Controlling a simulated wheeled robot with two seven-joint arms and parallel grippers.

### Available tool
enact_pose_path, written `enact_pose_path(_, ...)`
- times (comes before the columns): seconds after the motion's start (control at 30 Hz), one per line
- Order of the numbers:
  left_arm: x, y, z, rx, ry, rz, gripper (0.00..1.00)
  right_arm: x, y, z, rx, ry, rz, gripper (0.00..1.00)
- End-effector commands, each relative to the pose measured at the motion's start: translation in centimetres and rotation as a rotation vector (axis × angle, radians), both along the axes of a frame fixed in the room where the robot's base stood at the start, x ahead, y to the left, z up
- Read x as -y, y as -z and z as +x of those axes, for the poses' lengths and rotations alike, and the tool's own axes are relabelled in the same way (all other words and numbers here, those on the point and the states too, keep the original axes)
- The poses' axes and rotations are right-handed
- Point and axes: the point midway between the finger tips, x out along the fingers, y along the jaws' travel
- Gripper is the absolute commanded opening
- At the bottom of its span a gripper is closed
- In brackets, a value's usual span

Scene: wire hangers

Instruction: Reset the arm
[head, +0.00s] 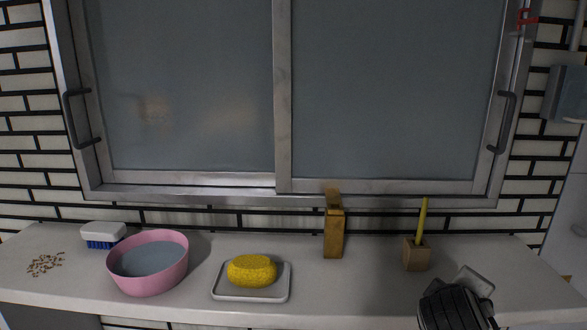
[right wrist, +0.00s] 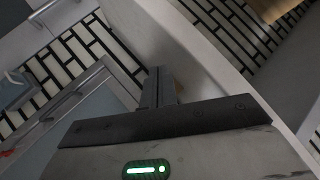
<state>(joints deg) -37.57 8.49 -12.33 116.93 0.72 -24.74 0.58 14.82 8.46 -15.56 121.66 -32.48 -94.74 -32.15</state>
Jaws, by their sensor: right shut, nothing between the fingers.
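My right arm shows at the bottom right of the head view, in front of the counter's front edge. In the right wrist view my right gripper (right wrist: 158,74) has its two dark fingers together, with nothing between them. The counter's pale edge runs diagonally close behind the fingers, and I see no contact. My left gripper is in neither view. I see no wire hanger that I can make out.
On the white counter (head: 330,295) are a pink basin (head: 150,284), a white-and-blue brush (head: 103,236), brown bits (head: 45,263), a yellow sponge (head: 252,271) on a white tray (head: 222,292), a wooden block (head: 334,235) and a wooden holder (head: 417,256) with a yellow stick (head: 422,220). A sliding window (head: 180,90) stands behind.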

Motion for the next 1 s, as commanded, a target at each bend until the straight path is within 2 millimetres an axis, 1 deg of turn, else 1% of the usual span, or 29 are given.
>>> enact_pose_path(0.03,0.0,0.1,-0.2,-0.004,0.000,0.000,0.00,-0.7,3.7,-2.5,-0.049,-0.002,0.101,0.00)
enact_pose_path(0.07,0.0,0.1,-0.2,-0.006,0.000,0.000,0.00,-1.2,5.5,-4.0,-0.072,0.001,0.162,0.00)
enact_pose_path(0.1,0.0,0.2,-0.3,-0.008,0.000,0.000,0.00,-1.8,7.5,-5.8,-0.100,0.011,0.241,0.00)
enact_pose_path(0.17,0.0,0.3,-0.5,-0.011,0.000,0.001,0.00,-2.6,10.0,-8.6,-0.139,0.031,0.349,0.00)
enact_pose_path(0.2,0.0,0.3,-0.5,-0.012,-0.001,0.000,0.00,-3.1,11.3,-10.3,-0.163,0.047,0.412,0.00)
enact_pose_path(0.3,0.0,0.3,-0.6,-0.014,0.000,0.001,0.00,-4.2,13.6,-14.2,-0.217,0.094,0.545,0.00)
enact_pose_path(0.4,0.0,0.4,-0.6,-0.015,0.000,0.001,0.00,-5.2,15.1,-17.7,-0.264,0.147,0.653,0.00)
enact_pose_path(0.5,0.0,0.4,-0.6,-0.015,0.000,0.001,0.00,-6.0,16.1,-20.8,-0.308,0.199,0.747,0.00)
enact_pose_path(0.63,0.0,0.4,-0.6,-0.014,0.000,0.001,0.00,-7.0,16.7,-24.6,-0.362,0.275,0.853,0.00)
enact_pose_path(0.7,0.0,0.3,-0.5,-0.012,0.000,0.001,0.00,-7.5,17.7,-22.9,-0.309,0.232,0.866,0.00)
enact_pose_path(1.0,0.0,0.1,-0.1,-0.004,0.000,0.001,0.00,-9.9,21.3,-19.3,-0.103,0.071,0.950,0.00)
